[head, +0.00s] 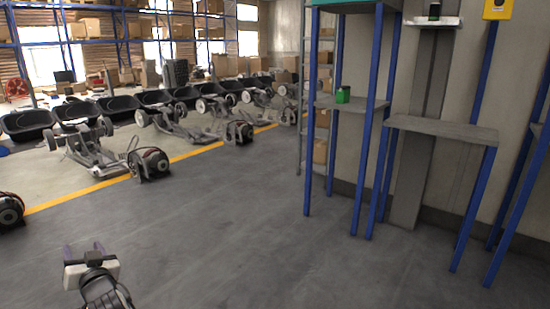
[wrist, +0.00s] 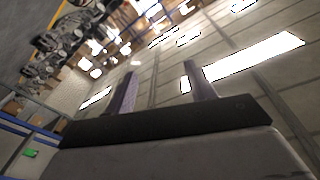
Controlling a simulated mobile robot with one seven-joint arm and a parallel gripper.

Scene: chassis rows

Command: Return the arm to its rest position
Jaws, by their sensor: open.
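My gripper (head: 84,250) is at the bottom left of the head view, above the bare grey floor and away from all objects. Its two purple-grey fingers stand apart with nothing between them. In the wrist view my gripper (wrist: 158,90) shows both fingers spread, with the ceiling and its bright lights behind them. The wrist camera looks up and tilted across the hall.
A blue-legged shelf (head: 350,104) holds a green box (head: 343,95). A grey table (head: 440,128) stands right of it. Chassis (head: 90,150) and reels (head: 150,163) line the yellow line (head: 195,152) at left. The grey floor (head: 230,220) between is clear.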

